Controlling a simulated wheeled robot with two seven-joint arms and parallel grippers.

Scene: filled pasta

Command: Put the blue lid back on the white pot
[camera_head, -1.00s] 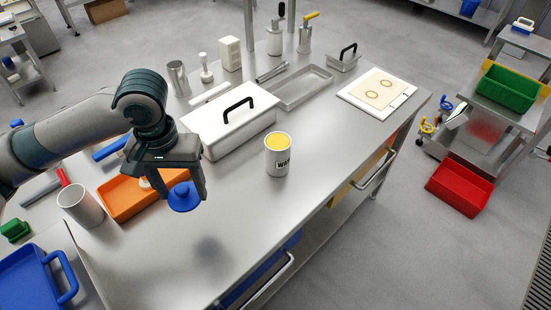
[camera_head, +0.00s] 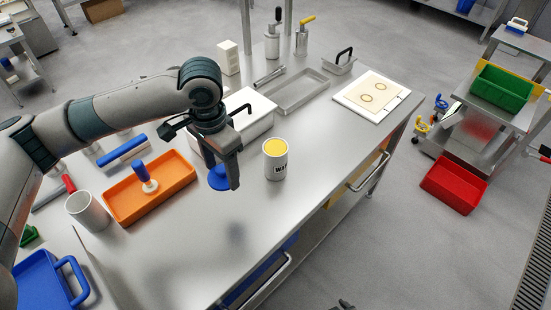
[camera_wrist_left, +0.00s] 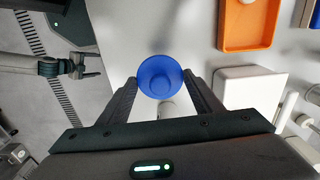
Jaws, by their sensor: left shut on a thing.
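The blue lid (camera_head: 218,180) is held above the table by my left gripper (camera_head: 222,172), which is shut on it. In the left wrist view the round lid (camera_wrist_left: 160,68) sits between the two fingertips of that gripper (camera_wrist_left: 160,78). The white pot (camera_head: 276,169) stands upright on the table, to the right of the lid and apart from it in the head view. Its top is open and shows yellow contents; dark lettering is on its side. In the left wrist view the pot (camera_wrist_left: 167,109) is partly hidden behind the lid. My right gripper (camera_wrist_left: 91,66) shows open and empty there.
A white box (camera_head: 258,115) with a black handle is behind the left gripper. An orange tray (camera_head: 178,184) holding a blue-handled tool and a grey cup (camera_head: 88,211) are to the left. A metal tray (camera_head: 297,92) lies behind. The table front is clear.

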